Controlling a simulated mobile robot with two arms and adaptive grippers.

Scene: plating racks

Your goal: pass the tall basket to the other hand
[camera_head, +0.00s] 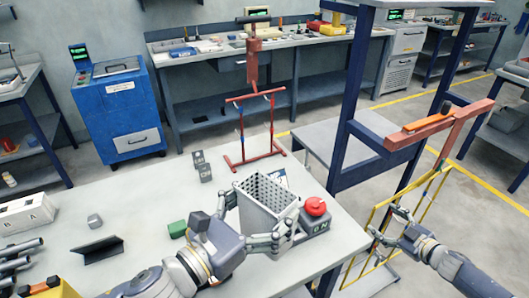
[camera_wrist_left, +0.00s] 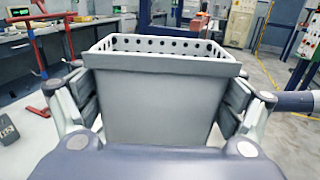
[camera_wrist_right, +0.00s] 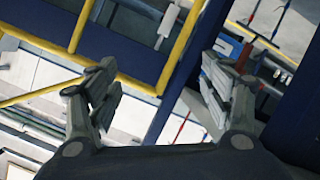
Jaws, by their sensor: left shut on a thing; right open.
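The tall basket (camera_head: 266,202) is a grey perforated box with an open top. It stands upright at the table's right part in the head view. My left gripper (camera_head: 250,222) is shut on it, one finger on each side. In the left wrist view the basket (camera_wrist_left: 165,95) fills the space between the fingers; whether its bottom touches the table is hidden. My right gripper (camera_head: 393,228) is open and empty, off to the right beside a yellow frame. In the right wrist view the right gripper (camera_wrist_right: 150,95) has its fingers apart with nothing between them.
A red button (camera_head: 315,206) on a grey box sits just right of the basket. The yellow frame (camera_head: 427,200) hangs from a red bar on the blue rack (camera_head: 345,120).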

